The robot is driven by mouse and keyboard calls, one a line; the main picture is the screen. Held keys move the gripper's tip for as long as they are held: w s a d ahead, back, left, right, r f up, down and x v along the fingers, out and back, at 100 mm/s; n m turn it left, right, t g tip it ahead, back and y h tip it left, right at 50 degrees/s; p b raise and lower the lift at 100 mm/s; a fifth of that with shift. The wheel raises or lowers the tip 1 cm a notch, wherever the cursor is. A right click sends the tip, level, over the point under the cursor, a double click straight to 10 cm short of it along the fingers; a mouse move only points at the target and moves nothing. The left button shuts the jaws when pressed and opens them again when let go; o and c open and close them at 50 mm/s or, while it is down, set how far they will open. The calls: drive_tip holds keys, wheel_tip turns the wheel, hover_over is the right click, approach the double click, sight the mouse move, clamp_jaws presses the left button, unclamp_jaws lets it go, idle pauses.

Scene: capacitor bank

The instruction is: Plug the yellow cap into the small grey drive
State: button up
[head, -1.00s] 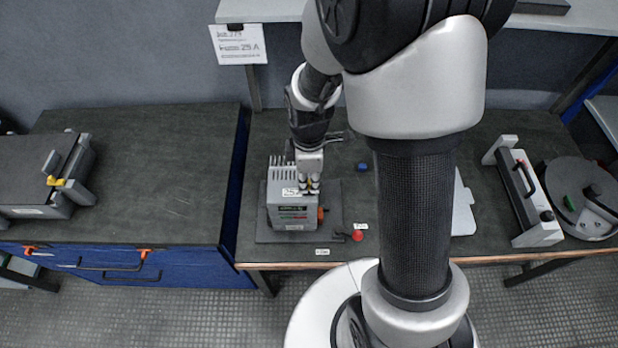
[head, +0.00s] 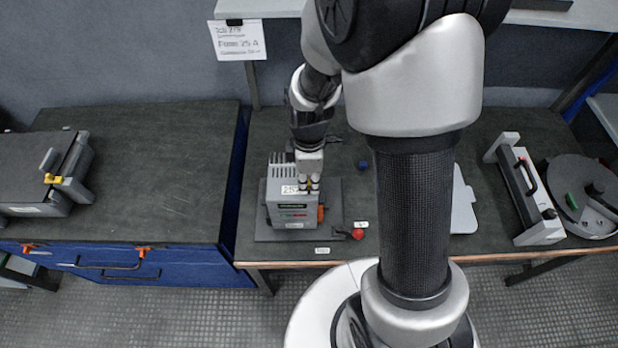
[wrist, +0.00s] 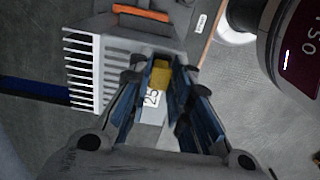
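The small grey drive (head: 292,213) stands on a dark mat on the middle bench, with pale fins, a white label and an orange part on its right side. It also shows in the wrist view, with its fins (wrist: 83,70) at left and orange part (wrist: 140,13) at top. My gripper (head: 309,182) points down over the drive's top. The yellow cap (wrist: 161,74) is between my fingertips (wrist: 162,80) in the wrist view, with the pads against its sides. The fingers hide part of the drive's top. I cannot tell whether the cap is seated.
A red knob (head: 357,234) and a blue piece (head: 363,165) lie on the bench near the mat (head: 334,190). A grey device with a yellow part (head: 53,179) stands on the left bench. A grey handled unit (head: 525,190) and a round device (head: 582,200) stand at right.

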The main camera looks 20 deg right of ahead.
drive_tip(key=o, duration=0.4)
drive_tip(key=shift+r, duration=0.1)
wheel_tip(320, 180, up, 12)
drive_tip(key=shift+f, duration=0.1)
idle(0.4)
idle(0.4)
